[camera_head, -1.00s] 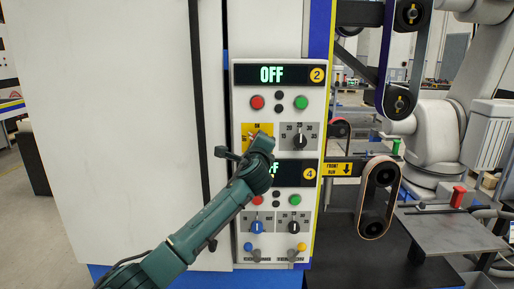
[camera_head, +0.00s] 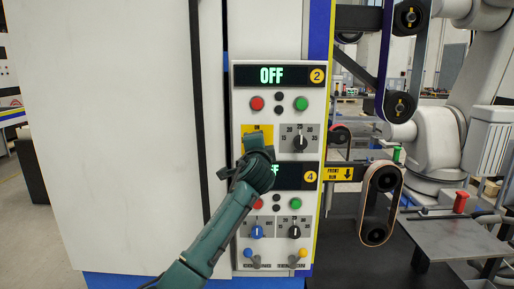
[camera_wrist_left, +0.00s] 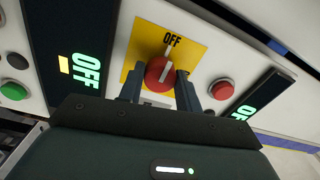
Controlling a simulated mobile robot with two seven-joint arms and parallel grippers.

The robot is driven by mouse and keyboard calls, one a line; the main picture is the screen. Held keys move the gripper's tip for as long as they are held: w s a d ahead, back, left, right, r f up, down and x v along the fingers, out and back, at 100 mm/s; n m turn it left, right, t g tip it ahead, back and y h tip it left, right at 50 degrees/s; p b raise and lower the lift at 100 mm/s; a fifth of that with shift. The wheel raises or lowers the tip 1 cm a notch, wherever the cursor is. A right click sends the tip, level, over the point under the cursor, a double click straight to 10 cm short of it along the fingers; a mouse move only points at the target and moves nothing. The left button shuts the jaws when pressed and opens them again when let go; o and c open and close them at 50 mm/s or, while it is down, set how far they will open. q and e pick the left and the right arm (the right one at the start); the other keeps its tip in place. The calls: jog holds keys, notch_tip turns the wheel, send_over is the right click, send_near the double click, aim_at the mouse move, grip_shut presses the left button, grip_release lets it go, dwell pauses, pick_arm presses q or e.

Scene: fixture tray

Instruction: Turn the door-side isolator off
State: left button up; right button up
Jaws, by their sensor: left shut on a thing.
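A red rotary knob (camera_wrist_left: 160,73) sits on a yellow plate (camera_wrist_left: 190,48) marked OFF, and its white line points toward that word. The plate's upper part (camera_head: 258,131) shows in the head view, on the panel's left side below the number 2 display. My left gripper (camera_wrist_left: 159,92) has one finger on each side of the knob and is shut on it. In the head view my left gripper (camera_head: 257,150) hides the knob. My right gripper is not in view.
The upper display (camera_head: 285,75) reads OFF; the lower display (camera_head: 292,176) is partly hidden by my arm. Red and green buttons, a black selector (camera_head: 300,142), a blue knob (camera_head: 256,231) and small levers crowd the panel. A belt machine (camera_head: 380,205) stands right.

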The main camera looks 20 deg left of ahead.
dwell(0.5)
pick_arm(q)
jog(key=o, duration=1)
jog(key=shift+s, duration=0.1)
jog(key=b+v, duration=0.1)
jog(key=v, duration=1.2)
jog(key=shift+b, duration=0.3)
jog(key=shift+f, duration=0.1)
